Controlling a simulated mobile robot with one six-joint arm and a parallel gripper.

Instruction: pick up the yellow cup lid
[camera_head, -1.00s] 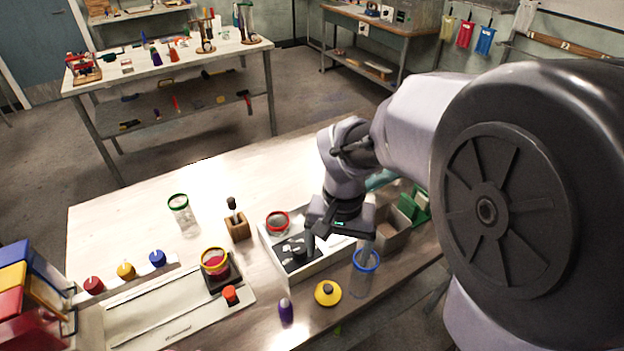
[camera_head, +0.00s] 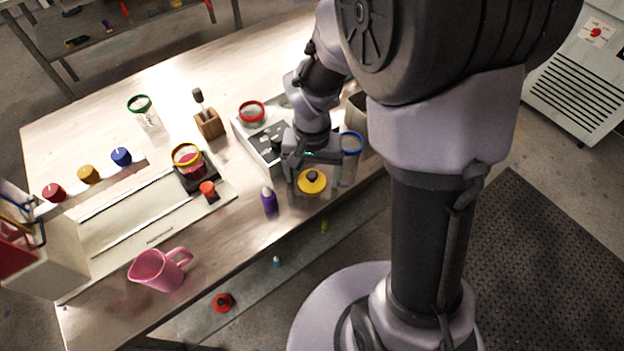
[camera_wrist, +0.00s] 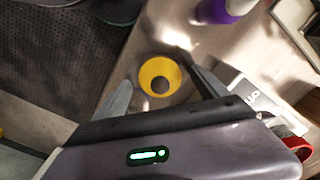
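The yellow cup lid (camera_head: 312,182), round with a dark knob in its middle, lies near the front edge of the table. It also shows in the wrist view (camera_wrist: 147,82), between my two fingers. My gripper (camera_head: 313,170) points down at the lid, its fingers spread on either side of it. In the wrist view my gripper (camera_wrist: 160,78) is open, with a gap between each finger and the lid. I cannot tell the exact height of the fingertips above the table.
A blue-rimmed clear cup (camera_head: 351,145) stands close to the right of my gripper. A purple bottle (camera_head: 269,201) stands to the left of the lid. A pink jug (camera_head: 160,269) is front left.

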